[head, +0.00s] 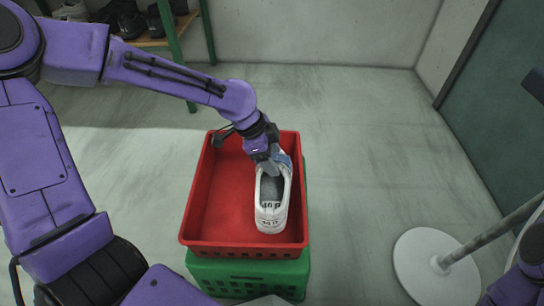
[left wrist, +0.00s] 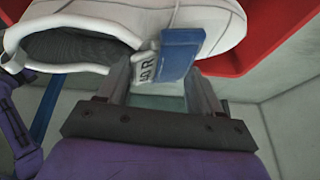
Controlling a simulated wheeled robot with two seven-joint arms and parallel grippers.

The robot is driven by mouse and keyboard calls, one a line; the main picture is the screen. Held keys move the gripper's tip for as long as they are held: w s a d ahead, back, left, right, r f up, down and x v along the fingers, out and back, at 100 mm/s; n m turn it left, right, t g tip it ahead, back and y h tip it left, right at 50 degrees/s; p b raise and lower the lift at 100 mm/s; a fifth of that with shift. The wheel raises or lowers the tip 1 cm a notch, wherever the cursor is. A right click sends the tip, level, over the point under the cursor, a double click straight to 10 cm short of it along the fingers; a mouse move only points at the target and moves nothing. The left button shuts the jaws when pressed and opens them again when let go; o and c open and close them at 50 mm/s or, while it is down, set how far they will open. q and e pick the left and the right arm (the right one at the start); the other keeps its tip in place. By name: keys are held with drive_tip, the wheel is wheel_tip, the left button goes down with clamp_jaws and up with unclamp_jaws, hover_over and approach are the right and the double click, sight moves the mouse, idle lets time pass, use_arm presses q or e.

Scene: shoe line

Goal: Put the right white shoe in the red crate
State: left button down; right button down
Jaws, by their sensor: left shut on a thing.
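The white shoe (head: 273,215) is in or just above the right half of the red crate (head: 225,205), its opening facing up. I cannot tell whether its sole touches the crate floor. My left gripper (head: 270,158) is shut on the shoe's far end, by a blue patch. In the left wrist view, the fingers of my left gripper (left wrist: 158,85) are at the shoe (left wrist: 215,22), beside a blue flap and a white label reading "R". The fingers hide part of the shoe. My right gripper is not in view.
The red crate rests on a green crate (head: 250,275). A shelf rack (head: 172,40) with dark shoes stands at the back left. A round white stand base (head: 435,270) with a pole is at the right. The floor between is clear.

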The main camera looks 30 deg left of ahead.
use_arm(q)
drive_tip(key=shift+f+b, duration=0.75)
drive_tip(key=shift+f, duration=2.05)
drive_tip(key=shift+c, duration=0.5)
unclamp_jaws()
drive_tip(key=p+v, duration=0.6)
drive_tip(key=v, duration=0.4)
drive_tip(key=shift+w+d, duration=0.1)
drive_tip(key=shift+r, duration=0.35)
drive_tip(key=shift+f, duration=0.1)
